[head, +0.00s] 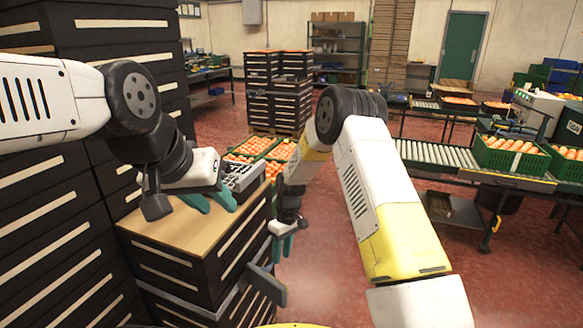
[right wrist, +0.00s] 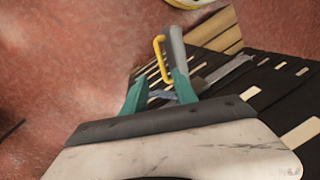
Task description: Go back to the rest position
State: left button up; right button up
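My left gripper (head: 209,201) has teal fingers spread apart with nothing between them. It is over the wooden top of the drawer cabinet, close to a dark grey box. My right gripper (head: 282,246) hangs low beside the right side of that cabinet, over the red floor. In the right wrist view its teal fingers (right wrist: 160,92) are apart, with nothing held between them. Green crates of oranges (head: 250,146) stand behind the cabinet, partly hidden by my right arm.
The drawer cabinet (head: 160,228) stands close below my left gripper. The dark grey box (head: 241,177) rests on its top. Tall black drawers (head: 40,225) rise at the left. A roller conveyor (head: 440,155) and orange-filled crates (head: 510,155) are at the right. Red floor is clear ahead.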

jog(key=s+d+r+m+t, duration=0.15)
jog(key=d+r, duration=0.25)
jog(key=r, duration=0.5)
jog(key=s+d+r+m+t, duration=0.1)
jog(key=s+d+r, duration=0.2)
jog(key=r, duration=0.6)
jog(key=s+d+r+m+t, duration=0.15)
jog(key=d+r, duration=0.25)
jog(key=r, duration=0.5)
jog(key=s+d+r+m+t, duration=0.1)
jog(key=s+d+r, duration=0.1)
jog(key=s, duration=0.4)
jog(key=s+d+r+m+t, duration=0.1)
jog(key=s+d+r+m, duration=0.1)
jog(key=s+r, duration=0.3)
jog(key=s+d+r+m+t, duration=0.1)
jog(key=s+d+r+m, duration=0.1)
jog(key=s, duration=0.7)
jog(key=shift+s+d+r+t+y, duration=0.15)
jog(key=shift+d+r+t+y, duration=0.2)
jog(key=shift+d+r, duration=0.4)
jog(key=shift+f, duration=0.1)
